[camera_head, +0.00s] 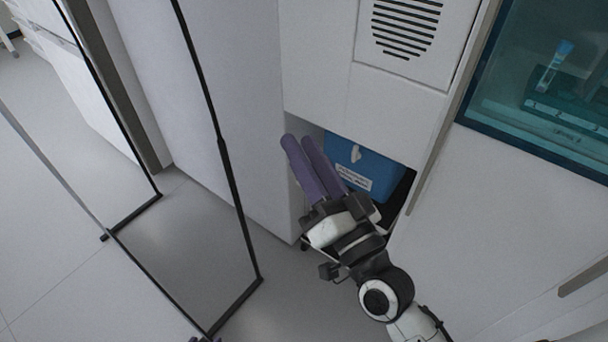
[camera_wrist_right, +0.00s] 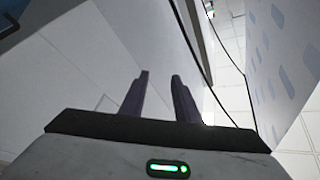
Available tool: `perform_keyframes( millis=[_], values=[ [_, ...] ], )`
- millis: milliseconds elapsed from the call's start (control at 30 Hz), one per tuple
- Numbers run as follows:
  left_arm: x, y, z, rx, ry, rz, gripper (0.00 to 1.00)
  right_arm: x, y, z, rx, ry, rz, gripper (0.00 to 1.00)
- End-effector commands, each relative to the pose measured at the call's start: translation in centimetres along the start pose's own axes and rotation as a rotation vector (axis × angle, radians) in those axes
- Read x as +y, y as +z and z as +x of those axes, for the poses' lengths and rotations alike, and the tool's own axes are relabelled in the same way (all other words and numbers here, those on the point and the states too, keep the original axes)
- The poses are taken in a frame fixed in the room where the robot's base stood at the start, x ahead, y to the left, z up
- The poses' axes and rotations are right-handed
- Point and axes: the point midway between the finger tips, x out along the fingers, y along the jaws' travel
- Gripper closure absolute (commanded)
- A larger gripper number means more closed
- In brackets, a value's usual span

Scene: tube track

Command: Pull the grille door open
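The grille door is a white panel with rows of dark slots (camera_head: 405,28), at the top of the head view. It looks flush with the white cabinet front around it. My right gripper (camera_head: 299,140) has two purple fingers and is below and left of the slots, in front of the cabinet's lower opening. In the right wrist view its fingers (camera_wrist_right: 160,77) stand apart with nothing between them. I cannot tell whether they touch the cabinet. No handle on the grille door can be made out.
A blue box (camera_head: 352,167) with a white label sits in the lower opening, behind my right gripper. A tinted window (camera_head: 545,85) is at the right, with a tube behind it. A black-framed clear panel (camera_head: 185,245) stands at the left. Grey floor lies between.

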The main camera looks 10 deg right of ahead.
Motion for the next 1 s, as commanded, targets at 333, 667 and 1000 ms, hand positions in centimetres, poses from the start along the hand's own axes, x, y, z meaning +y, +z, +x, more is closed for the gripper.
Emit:
perform_keyframes(
  millis=[333, 667, 1000],
  values=[
    [0.0, -0.2, -0.2, 0.0, 0.0, 0.0, 0.69, 2.0, 3.8, -2.0, -0.136, 0.048, -0.072, 0.71],
    [0.0, -0.2, -0.2, 0.0, 0.0, 0.0, 0.69, 2.2, 4.3, -2.3, -0.152, 0.053, -0.081, 0.71],
    [0.0, -0.3, -0.2, 0.0, 0.0, 0.0, 0.69, 2.4, 4.6, -2.6, -0.166, 0.058, -0.087, 0.71]
  ],
)
